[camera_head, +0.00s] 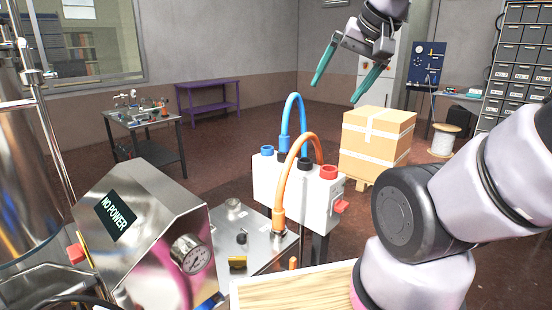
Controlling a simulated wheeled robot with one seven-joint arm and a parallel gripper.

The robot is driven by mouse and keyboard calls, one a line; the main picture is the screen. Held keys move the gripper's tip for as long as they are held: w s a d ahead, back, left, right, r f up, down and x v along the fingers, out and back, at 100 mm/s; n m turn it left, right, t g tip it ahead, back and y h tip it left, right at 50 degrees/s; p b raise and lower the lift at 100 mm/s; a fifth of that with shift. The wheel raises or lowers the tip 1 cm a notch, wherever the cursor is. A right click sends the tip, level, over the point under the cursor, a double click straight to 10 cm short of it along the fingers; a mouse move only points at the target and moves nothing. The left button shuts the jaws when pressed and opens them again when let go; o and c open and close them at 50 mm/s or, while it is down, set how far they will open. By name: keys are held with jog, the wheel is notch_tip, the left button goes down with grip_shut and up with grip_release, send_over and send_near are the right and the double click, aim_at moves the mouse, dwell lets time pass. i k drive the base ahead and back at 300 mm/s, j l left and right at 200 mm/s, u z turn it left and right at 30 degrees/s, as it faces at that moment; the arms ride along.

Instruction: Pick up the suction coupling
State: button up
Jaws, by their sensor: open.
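No part is labelled as the suction coupling, so I cannot tell for sure which one it is. An orange hose (290,160) arches from the top of a white box (285,190). Its thick orange end coupling (278,220) hangs in front of the box, above the steel table; I cannot tell whether it is seated on a fitting. A blue hose (287,112) loops over the same box, behind the orange one. My gripper (336,92) is open and empty, its teal fingers pointing down, high up and to the right of the hoses.
A steel machine with a "NO POWER" display (119,212) and a gauge (189,253) stands at the left. Small parts lie on the steel table (225,222). A wooden board (290,288) is in front. A taped carton (375,140) on a pallet stands behind the box.

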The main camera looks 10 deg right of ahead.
aim_at(284, 139)
jog(key=i+l+u, duration=0.1)
jog(key=l+u, duration=0.15)
jog(key=u, duration=0.15)
jog(key=i+l+u, duration=0.1)
jog(key=l+u, duration=0.15)
jog(key=u, duration=0.15)
jog(key=i+l+u, duration=0.2)
jog(key=l, duration=0.8)
jog(key=l+u, duration=0.2)
jog(key=l, duration=0.85)
jog(key=i+l, duration=0.1)
jog(key=l, duration=0.9)
